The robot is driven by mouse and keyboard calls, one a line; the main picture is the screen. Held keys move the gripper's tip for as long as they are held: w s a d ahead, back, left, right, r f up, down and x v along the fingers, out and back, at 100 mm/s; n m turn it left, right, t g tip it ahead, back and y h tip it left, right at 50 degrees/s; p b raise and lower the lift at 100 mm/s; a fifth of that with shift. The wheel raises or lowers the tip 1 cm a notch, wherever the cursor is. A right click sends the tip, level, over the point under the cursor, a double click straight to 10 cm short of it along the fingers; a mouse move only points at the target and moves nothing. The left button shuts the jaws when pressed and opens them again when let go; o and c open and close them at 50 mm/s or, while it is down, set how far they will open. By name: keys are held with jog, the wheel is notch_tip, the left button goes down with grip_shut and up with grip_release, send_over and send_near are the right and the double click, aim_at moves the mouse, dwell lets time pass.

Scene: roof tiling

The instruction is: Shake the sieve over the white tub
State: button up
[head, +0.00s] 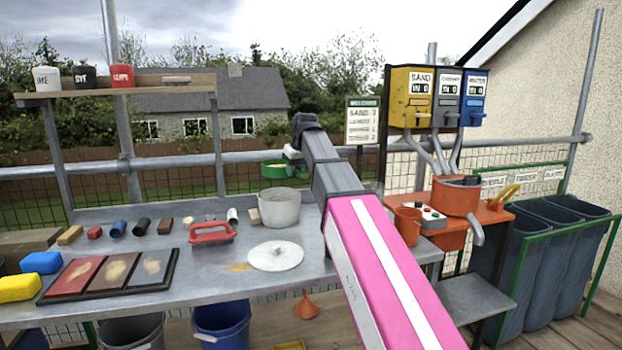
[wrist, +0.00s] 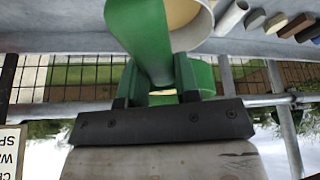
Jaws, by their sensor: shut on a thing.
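The green sieve (head: 274,170) is held in the air above the white tub (head: 280,209), which stands on the grey bench. My gripper (head: 293,153) is at the sieve's right side; my arm comes in from the lower right. In the wrist view, my gripper (wrist: 152,92) is shut on the green sieve (wrist: 140,35), which fills the upper middle. A pale round rim with tan inside, apparently the tub (wrist: 198,38), shows beside it. I cannot tell how much material is in the sieve.
A round white lid (head: 275,256) and a red-handled float (head: 211,233) lie in front of the tub. Several small coloured blocks line the bench's left. An orange mixer (head: 456,195) stands at right below the dispensers (head: 435,97). A blue bucket (head: 222,322) is below the bench.

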jog(key=shift+s+a, duration=0.1)
jog(key=shift+a, duration=0.2)
jog(key=shift+f, duration=2.35)
jog(key=shift+w+a, duration=0.45)
jog(key=shift+w, duration=0.35)
jog(key=shift+s+d, duration=1.1)
jog(key=shift+s, duration=0.85)
jog(key=w, duration=0.1)
jog(key=w+a, duration=0.2)
jog(key=w, duration=0.1)
jog(key=shift+a, duration=0.1)
